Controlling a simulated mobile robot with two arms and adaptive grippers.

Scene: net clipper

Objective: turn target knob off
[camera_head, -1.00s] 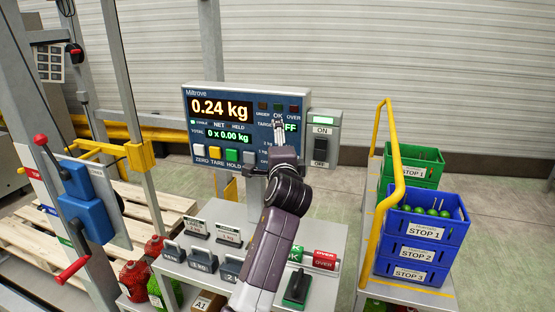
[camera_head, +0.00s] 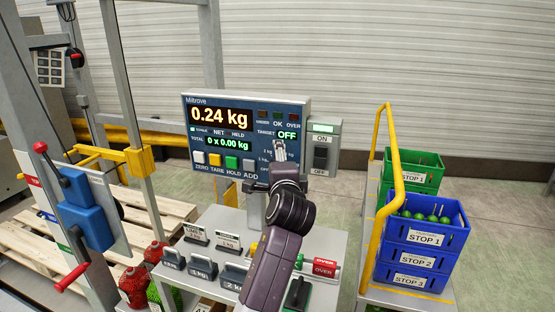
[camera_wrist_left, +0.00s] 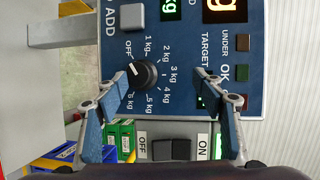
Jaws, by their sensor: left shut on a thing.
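My left gripper (camera_head: 280,150) is at the panel below the readout and hides the knob in the head view. My right gripper is out of view.
An ON/OFF switch box (camera_head: 322,148) adjoins the panel's right side. White, yellow, green and grey buttons (camera_head: 231,162) line its lower left. Weights (camera_head: 203,270) stand on the bench below. A yellow rail (camera_head: 384,210) and stacked crates (camera_head: 421,250) are to the right.

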